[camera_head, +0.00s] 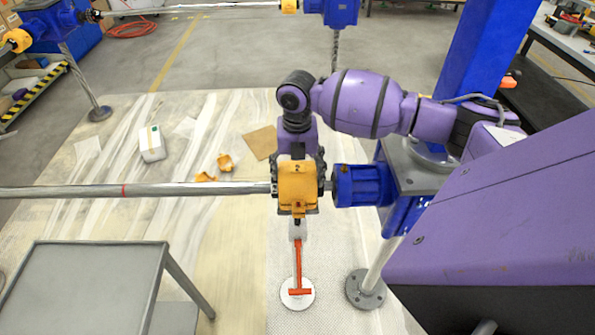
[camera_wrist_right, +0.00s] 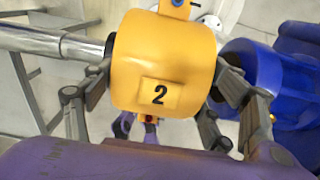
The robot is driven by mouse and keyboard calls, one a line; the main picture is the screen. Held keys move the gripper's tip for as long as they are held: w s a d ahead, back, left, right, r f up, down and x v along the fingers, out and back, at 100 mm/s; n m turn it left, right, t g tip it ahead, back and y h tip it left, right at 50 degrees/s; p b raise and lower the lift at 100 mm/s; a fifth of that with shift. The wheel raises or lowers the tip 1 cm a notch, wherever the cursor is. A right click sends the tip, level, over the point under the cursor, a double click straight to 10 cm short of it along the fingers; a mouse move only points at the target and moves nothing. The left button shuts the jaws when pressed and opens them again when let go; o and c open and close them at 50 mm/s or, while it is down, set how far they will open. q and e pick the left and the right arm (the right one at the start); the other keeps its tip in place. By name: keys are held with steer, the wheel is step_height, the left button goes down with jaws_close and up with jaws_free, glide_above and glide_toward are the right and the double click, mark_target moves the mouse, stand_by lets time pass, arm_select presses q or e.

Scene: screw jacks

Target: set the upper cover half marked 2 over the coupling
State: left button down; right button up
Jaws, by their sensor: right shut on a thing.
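The upper cover half (camera_head: 298,184) is orange-yellow and carries a 2, plain on its label in the right wrist view (camera_wrist_right: 160,93). My right gripper (camera_head: 298,194) is shut on it, with dark fingers at its left and right sides. The cover half is between the end of the long steel shaft (camera_head: 150,190) and the blue gear unit (camera_head: 360,185). The coupling is hidden behind the cover half and fingers, so I cannot tell whether the cover touches it. My left gripper is not in view.
Two orange pieces (camera_head: 225,162), a white box (camera_head: 151,143) and a cardboard sheet (camera_head: 260,142) lie on the floor covering. A grey table (camera_head: 85,290) stands at lower left. A red T-shaped piece (camera_head: 298,265) shows below the gripper, over a round white base plate.

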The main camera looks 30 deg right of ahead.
steer(key=o, duration=1.6)
steer(key=shift+f, duration=0.1)
steer(key=shift+c, duration=0.2)
step_height(320, 180, up, 12)
